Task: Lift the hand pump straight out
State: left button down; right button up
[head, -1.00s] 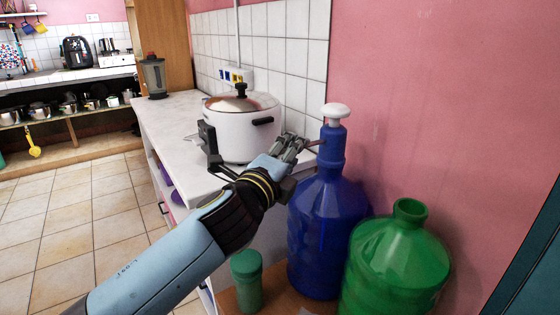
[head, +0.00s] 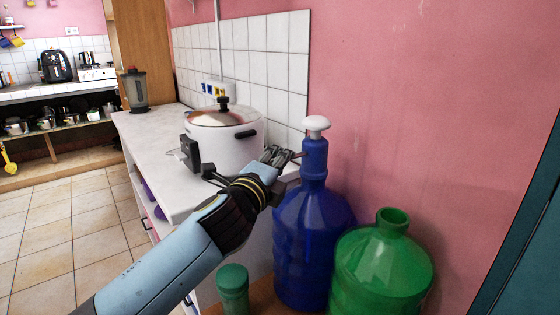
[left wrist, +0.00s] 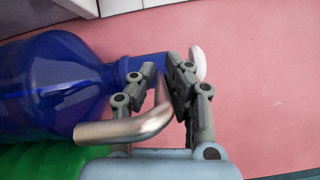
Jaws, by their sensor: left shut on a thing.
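The hand pump (head: 315,155) has a blue body, a white knob on top and a bent silver spout, which shows in the left wrist view (left wrist: 115,129). It stands upright in the neck of a big blue bottle (head: 312,240). My left gripper (head: 291,154) reaches the pump from the left. In the left wrist view its fingers (left wrist: 166,76) are shut on the pump near the root of the spout, below the white knob. The fingers partly hide the contact. The pump's lower part is hidden inside the bottle. My right gripper is not in view.
A green bottle (head: 383,265) stands close at the right of the blue one, and a small green container (head: 233,289) at the front left. A white pot (head: 222,143) sits on the counter (head: 150,135) behind my arm. The pink wall is close behind; space above the pump is clear.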

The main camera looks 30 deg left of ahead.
pick_arm(q)
jog(key=c, duration=1.3)
grip_release()
